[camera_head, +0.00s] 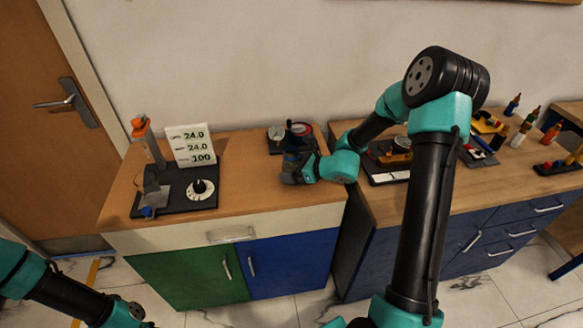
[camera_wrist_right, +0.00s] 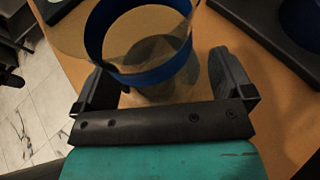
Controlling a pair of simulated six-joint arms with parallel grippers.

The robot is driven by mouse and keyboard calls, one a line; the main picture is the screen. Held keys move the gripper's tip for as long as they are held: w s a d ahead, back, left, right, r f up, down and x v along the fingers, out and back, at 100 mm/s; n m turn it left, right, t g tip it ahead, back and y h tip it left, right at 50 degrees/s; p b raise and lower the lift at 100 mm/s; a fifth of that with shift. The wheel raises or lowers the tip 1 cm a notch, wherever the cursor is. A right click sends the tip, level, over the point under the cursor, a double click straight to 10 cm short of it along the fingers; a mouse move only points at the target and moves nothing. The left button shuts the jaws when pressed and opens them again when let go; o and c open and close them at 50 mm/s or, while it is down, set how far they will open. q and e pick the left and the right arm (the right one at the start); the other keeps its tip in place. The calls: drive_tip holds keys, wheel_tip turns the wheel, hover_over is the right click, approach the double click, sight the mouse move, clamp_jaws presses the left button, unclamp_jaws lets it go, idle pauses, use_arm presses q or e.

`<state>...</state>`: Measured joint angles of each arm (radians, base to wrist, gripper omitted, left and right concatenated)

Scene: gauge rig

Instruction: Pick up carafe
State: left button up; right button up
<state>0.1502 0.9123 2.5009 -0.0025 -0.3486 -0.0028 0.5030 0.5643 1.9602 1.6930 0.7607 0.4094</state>
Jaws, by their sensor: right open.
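The carafe looks like a clear vessel with a blue band (camera_wrist_right: 96,38) in the right wrist view. It stands on the wooden top, and its lower part shows through the glass. My right gripper (camera_wrist_right: 165,82) is open, with one finger on each side of the carafe; I cannot tell whether either finger touches it. In the head view my right gripper (camera_head: 291,176) is low over the middle counter, and a bit of blue that seems to be the carafe (camera_head: 291,157) shows beside it, mostly hidden.
A dark rig with a white dial (camera_head: 201,190) and an orange-topped post stands left on the counter, beside a sign (camera_head: 190,145) reading 24.0, 24.0 and 100. Round gauges (camera_head: 300,129) sit behind my right gripper. Bottles and tools crowd the right counter. Bare wood (camera_head: 245,165) lies between.

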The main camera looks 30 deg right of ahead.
sight(298, 160)
idle(0.3)
drive_tip(key=c, duration=1.2)
drive_tip(key=shift+r, duration=0.2)
drive_tip(key=shift+r, duration=1.45)
drive_tip(key=shift+s+a+r, duration=0.1)
drive_tip(key=shift+s+r, duration=0.05)
drive_tip(key=shift+s, duration=0.05)
drive_tip(key=s+a+r, duration=0.1)
drive_tip(key=s+a, duration=0.7)
drive_tip(key=s, duration=0.5)
drive_tip(key=shift+s+r, duration=0.15)
drive_tip(key=shift+r, duration=0.05)
